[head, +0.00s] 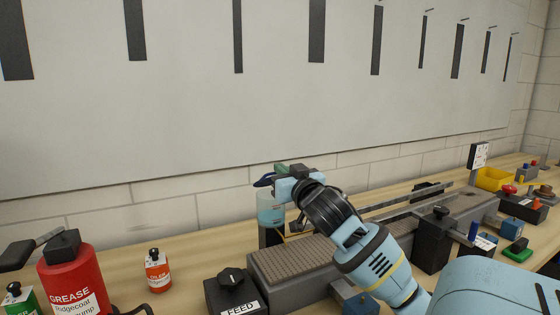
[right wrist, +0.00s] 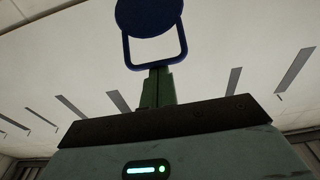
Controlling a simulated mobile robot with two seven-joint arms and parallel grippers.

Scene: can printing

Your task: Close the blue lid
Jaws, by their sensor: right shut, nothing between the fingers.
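The blue lid (head: 264,180) shows as a small dark blue piece at the top of a clear container (head: 270,212) with light blue contents. In the right wrist view the lid (right wrist: 150,14) is a round blue disc with a squared loop below it, cut off by the top edge. My right gripper (head: 281,169) is beside the lid at the container's top. Its green fingers (right wrist: 157,80) are shut and empty, with their tips by the loop's lower bar; I cannot tell whether they touch. The gripper and wrist hide part of the lid. My left gripper is not in view.
A grey machine bed (head: 290,262) and a FEED box (head: 235,290) stand in front of the container. A red GREASE can (head: 72,278) and a small orange bottle (head: 158,271) stand to the left. A yellow bin (head: 494,179) is far right. The wall is behind.

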